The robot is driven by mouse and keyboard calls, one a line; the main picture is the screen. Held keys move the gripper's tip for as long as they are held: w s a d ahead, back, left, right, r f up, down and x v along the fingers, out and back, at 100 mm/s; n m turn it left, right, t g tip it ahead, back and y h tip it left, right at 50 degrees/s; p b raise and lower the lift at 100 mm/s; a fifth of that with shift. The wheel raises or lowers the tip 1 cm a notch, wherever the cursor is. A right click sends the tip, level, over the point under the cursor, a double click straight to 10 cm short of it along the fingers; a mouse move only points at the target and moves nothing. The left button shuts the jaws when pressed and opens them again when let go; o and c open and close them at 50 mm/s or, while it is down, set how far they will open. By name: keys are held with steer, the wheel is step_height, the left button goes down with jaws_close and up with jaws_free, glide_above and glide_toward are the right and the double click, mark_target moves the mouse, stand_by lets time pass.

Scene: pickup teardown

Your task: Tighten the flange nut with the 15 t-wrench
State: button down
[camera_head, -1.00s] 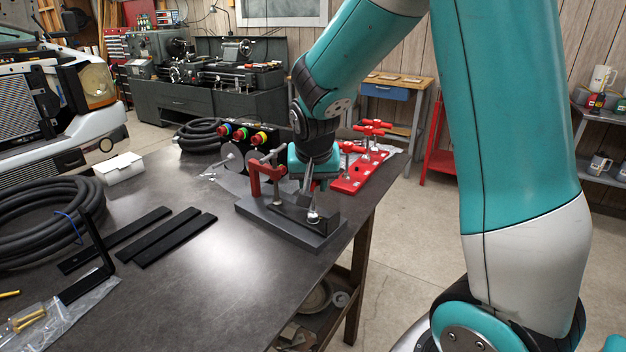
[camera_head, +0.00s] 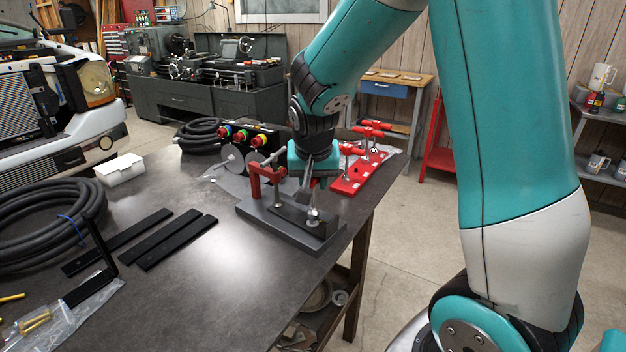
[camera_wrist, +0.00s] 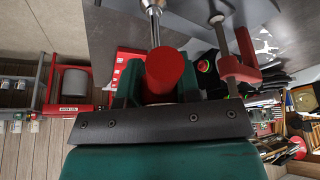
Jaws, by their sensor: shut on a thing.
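My gripper (camera_head: 311,180) is above the grey fixture plate (camera_head: 250,208) on the dark workbench. In the wrist view, its fingers (camera_wrist: 160,82) are shut around the red handle of a T-wrench (camera_wrist: 165,70). The wrench's metal shaft (camera_wrist: 152,24) runs away from the handle toward the fixture. In the head view, the gripper hides most of the wrench. A black bar (camera_head: 290,217) lies on the plate, with a bright metal fastener (camera_head: 313,217) near its right end. The flange nut cannot be told clearly, nor whether the socket is seated on it.
A red clamp (camera_head: 255,183) stands on the fixture, close to the left of my gripper. A red holder (camera_head: 350,183) with other red-handled T-wrenches lies behind at right. Black flat bars (camera_head: 150,235) and a coiled hose (camera_head: 40,225) lie left. The bench's front middle is clear.

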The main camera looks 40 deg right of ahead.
steer(key=shift+r, duration=0.1)
step_height(320, 180, up, 4)
steer(key=p, duration=0.3)
steer(key=shift+r+p, duration=0.1)
steer(key=shift+p, duration=0.2)
